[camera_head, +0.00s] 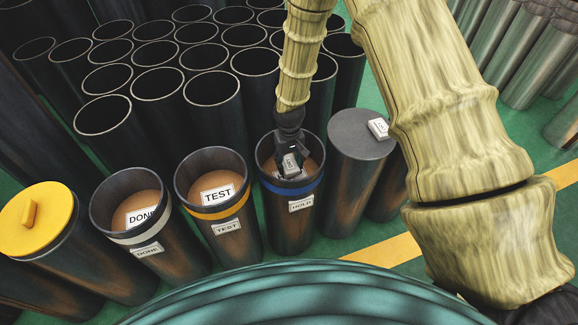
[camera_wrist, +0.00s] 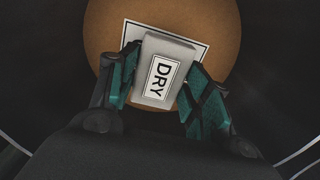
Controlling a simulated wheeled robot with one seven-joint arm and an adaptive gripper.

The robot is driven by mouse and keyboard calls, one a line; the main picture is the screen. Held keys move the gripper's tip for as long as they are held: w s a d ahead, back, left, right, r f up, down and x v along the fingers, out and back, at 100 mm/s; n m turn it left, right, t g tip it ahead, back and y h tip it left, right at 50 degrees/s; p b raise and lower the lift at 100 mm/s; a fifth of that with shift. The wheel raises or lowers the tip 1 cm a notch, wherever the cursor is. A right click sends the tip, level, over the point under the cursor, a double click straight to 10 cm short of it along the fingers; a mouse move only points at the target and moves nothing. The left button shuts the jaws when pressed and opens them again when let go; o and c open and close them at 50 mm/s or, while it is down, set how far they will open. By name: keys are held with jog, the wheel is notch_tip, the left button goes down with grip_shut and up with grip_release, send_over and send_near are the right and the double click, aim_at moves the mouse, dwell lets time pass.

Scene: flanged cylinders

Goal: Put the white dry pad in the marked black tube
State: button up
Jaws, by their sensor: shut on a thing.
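My gripper (camera_head: 290,150) is inside the mouth of a black tube with a blue band (camera_head: 293,187) and a HOLD label. It is shut on a white pad (camera_head: 290,166). In the wrist view the pad (camera_wrist: 164,70) reads DRY and sits between the green fingers. Below it is a brown round floor (camera_wrist: 228,38) with a white label mostly covered by the pad. Whether the pad touches the floor I cannot tell. Beside it stand a tube with an orange band marked TEST (camera_head: 217,213) and one with a white band marked DONE (camera_head: 143,238).
A grey-lidded cylinder (camera_head: 350,128) to the right carries another small white block (camera_head: 379,128). A yellow-lidded cylinder (camera_head: 50,235) stands at far left. Many open dark tubes (camera_head: 150,85) crowd behind. Metal cylinders (camera_head: 520,50) stand at upper right. Green floor (camera_head: 345,248) shows in front.

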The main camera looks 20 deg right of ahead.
aim_at(289, 164)
jog(key=shift+f, duration=1.25)
jog(key=shift+f, duration=0.15)
jog(key=o, duration=0.9)
jog(key=shift+o, duration=0.2)
notch_tip(289, 164, up, 12)
jog(key=shift+r, duration=0.2)
